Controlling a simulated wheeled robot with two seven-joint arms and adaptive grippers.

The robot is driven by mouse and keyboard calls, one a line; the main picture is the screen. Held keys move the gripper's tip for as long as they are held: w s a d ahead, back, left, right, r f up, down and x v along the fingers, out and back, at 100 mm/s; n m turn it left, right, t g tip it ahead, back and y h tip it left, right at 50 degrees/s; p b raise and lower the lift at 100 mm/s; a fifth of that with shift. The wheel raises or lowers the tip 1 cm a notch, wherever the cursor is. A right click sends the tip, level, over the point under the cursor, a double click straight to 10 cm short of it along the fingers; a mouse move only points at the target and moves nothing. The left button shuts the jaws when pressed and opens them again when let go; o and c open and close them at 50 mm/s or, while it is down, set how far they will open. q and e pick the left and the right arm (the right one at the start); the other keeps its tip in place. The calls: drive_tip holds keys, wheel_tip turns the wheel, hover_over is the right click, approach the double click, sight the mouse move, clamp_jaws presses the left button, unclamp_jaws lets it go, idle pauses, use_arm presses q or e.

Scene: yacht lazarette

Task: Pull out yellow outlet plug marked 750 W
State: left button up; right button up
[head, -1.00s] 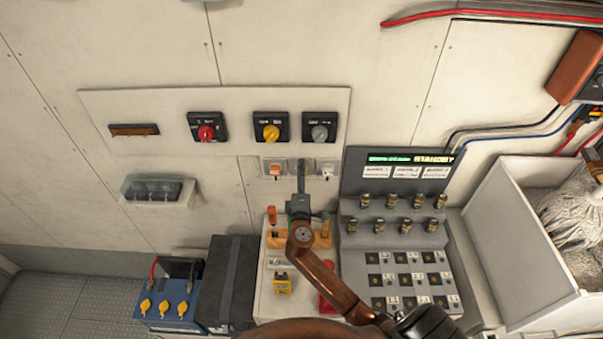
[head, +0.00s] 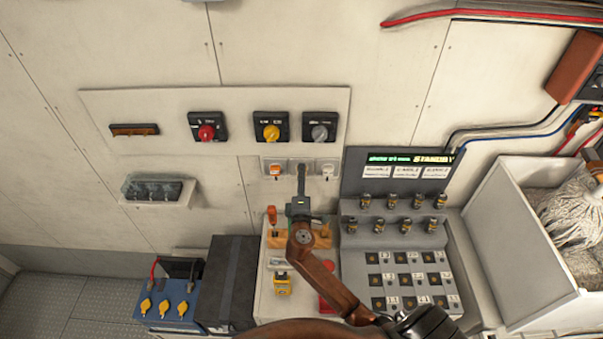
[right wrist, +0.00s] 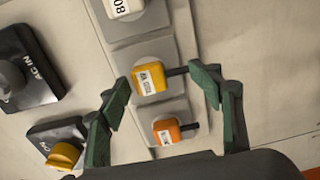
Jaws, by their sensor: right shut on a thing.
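The yellow plug (right wrist: 150,80) sits in the middle outlet of a grey outlet strip in the right wrist view. Its white label appears to read 750 W, and a short dark stub points right from it. In the head view my right gripper (head: 301,172) reaches up to the strip and hides the yellow plug. An orange plug (head: 275,170) is on its left and a white plug (head: 327,171) on its right. My left gripper is not in view.
Red (head: 206,131), yellow (head: 270,131) and grey (head: 320,131) rotary switches are on the wall panel above. A blue battery (head: 168,306) and a dark box (head: 228,285) stand lower left.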

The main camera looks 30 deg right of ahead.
drive_tip(key=shift+r+t, duration=0.3)
drive_tip(key=shift+r, duration=1)
drive_tip(key=c, duration=0.6)
clamp_jaws()
drive_tip(key=shift+s+a+f, duration=0.15)
drive_tip(key=shift+s+f, duration=0.15)
drive_tip(key=shift+f, duration=0.1)
drive_tip(key=shift+f+v, duration=0.15)
drive_tip(key=shift+v, duration=1.05)
drive_tip(key=shift+f+v, duration=0.15)
drive_tip(key=shift+v, duration=1)
